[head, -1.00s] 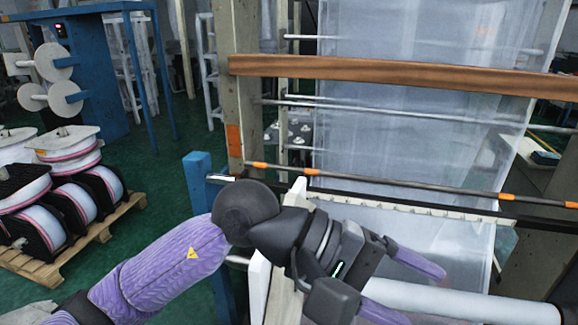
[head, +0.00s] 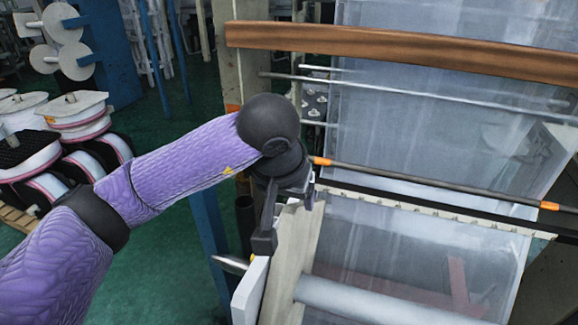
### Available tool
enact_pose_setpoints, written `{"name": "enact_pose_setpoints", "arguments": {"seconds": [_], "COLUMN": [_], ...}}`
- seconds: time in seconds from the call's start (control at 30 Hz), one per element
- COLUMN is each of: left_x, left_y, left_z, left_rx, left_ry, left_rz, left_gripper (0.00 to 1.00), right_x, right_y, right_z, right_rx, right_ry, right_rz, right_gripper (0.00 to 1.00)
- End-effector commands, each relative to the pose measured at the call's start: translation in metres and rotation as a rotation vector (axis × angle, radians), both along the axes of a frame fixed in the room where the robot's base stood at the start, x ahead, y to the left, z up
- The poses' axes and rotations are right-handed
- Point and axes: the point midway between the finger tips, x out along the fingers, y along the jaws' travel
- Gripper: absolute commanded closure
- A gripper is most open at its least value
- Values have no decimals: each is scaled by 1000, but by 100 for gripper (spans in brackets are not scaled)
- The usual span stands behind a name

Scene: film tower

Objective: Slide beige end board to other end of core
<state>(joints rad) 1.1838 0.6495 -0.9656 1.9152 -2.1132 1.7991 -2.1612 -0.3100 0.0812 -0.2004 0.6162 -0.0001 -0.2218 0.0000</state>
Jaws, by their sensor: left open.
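The beige end board (head: 296,250) is a tall, narrow board at the bottom centre, just right of a white board (head: 250,292). The core (head: 365,302) is a pale grey-white cylinder that runs from the beige board's right face toward the lower right; its far end is out of view. My left gripper (head: 282,212) is at the upper end of the beige board, pointing down. It is open; its fingertips are largely hidden, so I cannot tell whether it touches the board. My right gripper is out of view.
A brown wooden beam (head: 410,52) and a dark rod with orange bands (head: 440,182) cross above the core. Clear film (head: 430,120) hangs behind. A blue post (head: 208,235) stands left of the boards. Film reels (head: 80,135) stand at the far left.

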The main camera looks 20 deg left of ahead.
Motion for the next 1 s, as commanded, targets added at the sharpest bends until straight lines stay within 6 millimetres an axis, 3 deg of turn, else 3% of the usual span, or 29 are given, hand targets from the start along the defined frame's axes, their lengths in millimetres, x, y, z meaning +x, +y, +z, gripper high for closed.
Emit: {"name": "enact_pose_setpoints", "arguments": {"seconds": [0.2, 0.53, 0.87, 1.0], "left_x": [13, 16, 16, 16], "left_y": [-1, -1, -1, -1], "left_z": [-32, -39, -38, -38], "left_rx": [-2, -1, -3, -3], "left_ry": [2, 0, -1, -1], "left_rz": [0, -2, -1, -1], "left_gripper": [26, 26, 96, 100], "right_x": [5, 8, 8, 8], "right_y": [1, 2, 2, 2], "right_z": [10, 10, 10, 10], "right_rx": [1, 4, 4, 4], "right_ry": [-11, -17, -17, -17], "right_rz": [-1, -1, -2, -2], "right_gripper": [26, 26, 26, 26]}}
